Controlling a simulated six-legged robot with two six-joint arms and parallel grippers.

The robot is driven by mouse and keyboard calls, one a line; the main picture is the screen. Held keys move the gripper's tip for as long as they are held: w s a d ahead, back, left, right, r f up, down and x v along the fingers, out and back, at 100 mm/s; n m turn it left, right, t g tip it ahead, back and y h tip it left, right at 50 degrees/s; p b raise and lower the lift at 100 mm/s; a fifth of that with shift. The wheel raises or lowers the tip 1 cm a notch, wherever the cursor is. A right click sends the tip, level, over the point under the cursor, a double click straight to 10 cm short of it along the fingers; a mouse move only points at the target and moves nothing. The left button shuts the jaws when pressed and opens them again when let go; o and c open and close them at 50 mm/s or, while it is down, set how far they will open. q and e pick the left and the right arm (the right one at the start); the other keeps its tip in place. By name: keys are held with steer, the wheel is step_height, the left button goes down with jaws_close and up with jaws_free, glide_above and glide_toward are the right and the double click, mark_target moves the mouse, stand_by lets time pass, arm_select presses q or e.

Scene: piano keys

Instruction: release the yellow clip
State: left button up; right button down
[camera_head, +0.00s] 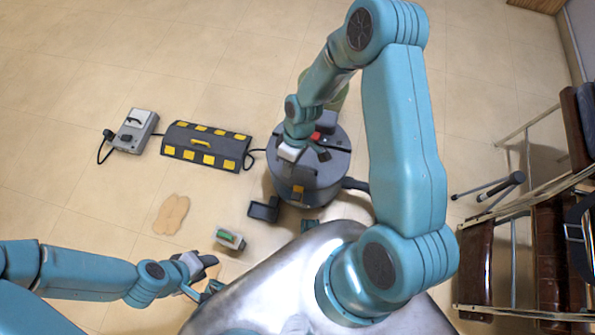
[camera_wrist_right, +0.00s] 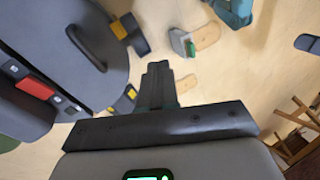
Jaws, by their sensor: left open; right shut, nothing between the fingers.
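A yellow clip (camera_head: 298,190) is on the front side of a round grey canister (camera_head: 312,178). I cannot tell whether either is latched. My left gripper (camera_head: 211,276) is open and empty, low at left, away from the canister.
A red switch (camera_wrist_right: 35,87) and a black handle (camera_wrist_right: 86,47) are on the canister lid. A black-and-yellow case (camera_head: 206,146) and a grey box (camera_head: 134,130) lie left on the floor. A small green-topped box (camera_head: 230,239) and tan mat (camera_head: 171,214) lie nearer. Chairs (camera_head: 545,235) stand right.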

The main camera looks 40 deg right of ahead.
arm_select(q)
step_height(320, 180, down, 9)
steer(key=b, duration=0.5)
steer(key=shift+r, duration=0.2)
arm_select(e)
steer(key=w+d+f+n+g, duration=0.1)
steer(key=w+d+f+n, duration=0.1)
steer(key=d+f, duration=0.3)
steer(key=shift+w+d+f+n, duration=0.3)
steer(key=shift+d+n, duration=0.15)
steer(key=shift+n, duration=0.05)
steer(key=b+x, duration=0.4)
steer(key=x, duration=0.6)
steer(key=shift+d+f, duration=0.1)
steer(key=shift+d, duration=0.05)
arm_select(q)
steer(key=f, duration=0.2)
steer(key=w+f, duration=0.1)
steer(key=shift+a+f, duration=0.25)
steer(key=shift+a, duration=0.15)
steer(key=shift+s+a, duration=0.15)
arm_select(e)
steer(key=shift+s+h, duration=0.15)
steer(key=shift+h, duration=0.25)
arm_select(q)
steer(key=shift+s+a+f, duration=0.1)
steer(key=shift+s+a, duration=0.15)
arm_select(e)
steer(key=shift+s+a, duration=0.15)
steer(key=shift+a, duration=0.15)
